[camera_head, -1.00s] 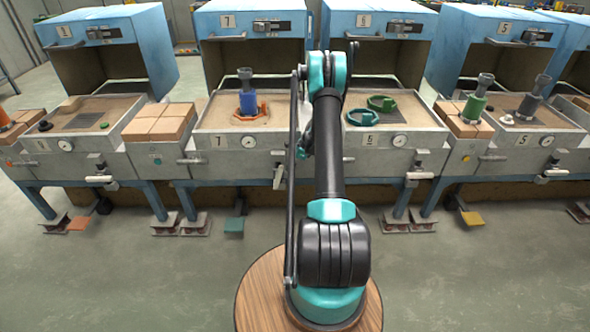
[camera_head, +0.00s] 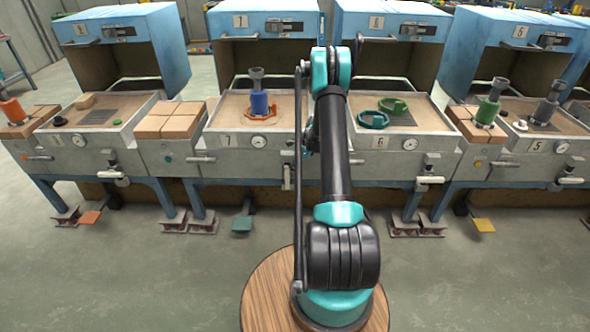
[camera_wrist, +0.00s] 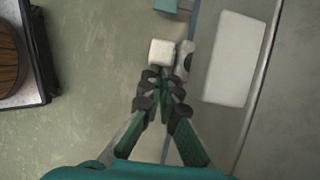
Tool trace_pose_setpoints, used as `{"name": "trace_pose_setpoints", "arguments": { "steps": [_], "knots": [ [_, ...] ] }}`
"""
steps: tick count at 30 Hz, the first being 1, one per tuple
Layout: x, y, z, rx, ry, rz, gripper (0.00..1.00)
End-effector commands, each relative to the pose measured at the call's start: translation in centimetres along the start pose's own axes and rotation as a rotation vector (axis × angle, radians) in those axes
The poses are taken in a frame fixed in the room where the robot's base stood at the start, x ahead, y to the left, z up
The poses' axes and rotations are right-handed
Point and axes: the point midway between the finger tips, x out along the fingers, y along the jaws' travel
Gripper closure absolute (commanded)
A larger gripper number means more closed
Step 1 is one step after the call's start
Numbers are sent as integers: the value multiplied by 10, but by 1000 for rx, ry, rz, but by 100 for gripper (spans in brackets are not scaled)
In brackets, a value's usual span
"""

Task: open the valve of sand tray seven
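Sand tray seven (camera_head: 216,143) has a 7 on its front and holds a blue piece (camera_head: 260,103) in an orange ring. Its valve has a whitish handle (camera_head: 288,180), low on the tray's front right, mostly hidden behind my arm in the head view. The handle looks upright there, while the handle of tray six's valve (camera_head: 430,180) lies level. In the wrist view a white block-like handle end (camera_wrist: 162,52) is just beyond my gripper's fingertips (camera_wrist: 165,82). The fingertips are together, with nothing seen between them. I cannot tell whether they touch the handle.
Tray six (camera_head: 365,143) with green rings stands to the right, and a block stand (camera_head: 165,122) to the left. A teal pedal (camera_head: 242,224) is on the floor below tray seven.

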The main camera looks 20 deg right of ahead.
Motion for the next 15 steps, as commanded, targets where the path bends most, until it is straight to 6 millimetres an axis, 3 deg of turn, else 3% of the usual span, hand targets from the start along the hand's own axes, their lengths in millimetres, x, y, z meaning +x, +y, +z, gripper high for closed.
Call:
{"name": "trace_pose_setpoints", "arguments": {
  "steps": [1,5,14,15],
  "knots": [
    [2,1,12,-10,-17,4,100],
    [1,0,10,-10,-16,3,100],
    [-10,-6,-24,-6,-4,4,100],
    [-20,-6,-21,-7,-4,4,100]
  ]
}}
